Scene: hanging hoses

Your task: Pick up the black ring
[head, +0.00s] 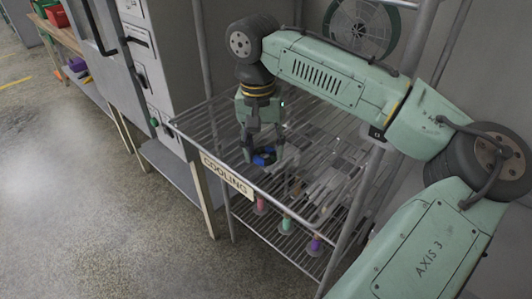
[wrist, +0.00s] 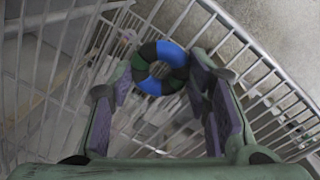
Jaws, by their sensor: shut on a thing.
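A ring with blue and dark segments (wrist: 160,84) is between the fingers of my gripper (wrist: 161,76) in the wrist view. Its dark parts look black to dark green. The ring also shows in the head view as a small blue and dark shape (head: 263,158) at the fingertips of my gripper (head: 264,152). My gripper points down over the wire rack marked COOLING (head: 228,178) and is shut on the ring's outer sides. I cannot tell whether the ring touches the wires. No plain black ring shows.
Small pink, teal (head: 286,224) and purple (head: 315,243) items are on the rack's lower level. A fan (head: 361,28) is behind my arm. A grey cabinet (head: 160,60) stands left of the rack. The floor at left is clear.

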